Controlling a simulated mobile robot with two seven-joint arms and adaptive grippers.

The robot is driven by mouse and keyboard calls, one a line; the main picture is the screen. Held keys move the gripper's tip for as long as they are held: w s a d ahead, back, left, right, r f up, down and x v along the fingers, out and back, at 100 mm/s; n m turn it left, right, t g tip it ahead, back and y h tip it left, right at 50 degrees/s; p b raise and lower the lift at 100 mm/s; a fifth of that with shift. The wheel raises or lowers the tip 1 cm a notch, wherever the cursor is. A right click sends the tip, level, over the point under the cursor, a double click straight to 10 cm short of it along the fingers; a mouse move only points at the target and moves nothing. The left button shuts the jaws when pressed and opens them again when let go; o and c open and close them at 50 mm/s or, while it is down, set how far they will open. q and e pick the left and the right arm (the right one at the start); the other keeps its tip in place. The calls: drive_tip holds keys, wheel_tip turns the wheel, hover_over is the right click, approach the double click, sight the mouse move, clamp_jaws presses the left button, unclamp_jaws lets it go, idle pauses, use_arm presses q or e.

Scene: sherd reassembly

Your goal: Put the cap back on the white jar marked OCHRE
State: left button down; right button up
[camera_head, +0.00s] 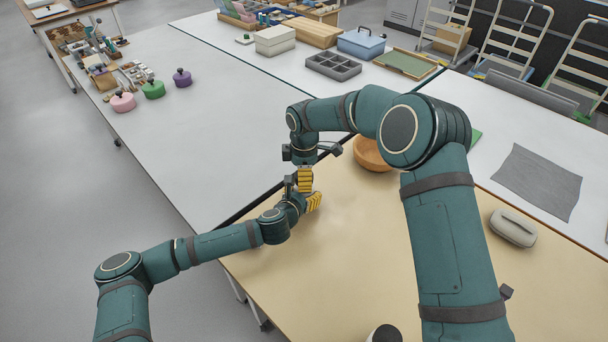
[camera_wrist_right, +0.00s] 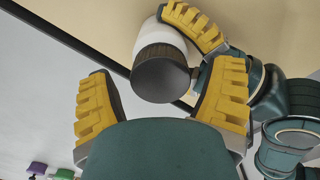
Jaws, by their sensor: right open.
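The white jar (camera_wrist_right: 168,38) shows in the right wrist view, with the dark grey cap (camera_wrist_right: 162,78) at its near end. The cap covers the jar's mouth; I cannot tell whether it is fully seated. No OCHRE marking is visible. My left gripper (camera_head: 314,201) is at the jar, with a yellow finger lying against its white side in the right wrist view; its other finger is largely hidden. My right gripper (camera_head: 305,180) is open, its yellow fingers apart on either side of the cap. In the head view the grippers hide the jar.
A wooden bowl (camera_head: 370,154) stands close behind my right forearm. A grey case (camera_head: 513,227) and grey cloth (camera_head: 540,181) lie to the right. A white object with a black top (camera_head: 384,334) is cut off at the bottom edge. The tan tabletop (camera_head: 320,275) in front is clear.

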drive_tip(key=shift+r, duration=2.3)
drive_tip(key=shift+r+n, duration=1.7)
drive_tip(key=shift+n, duration=0.3)
drive_tip(key=shift+f, duration=4)
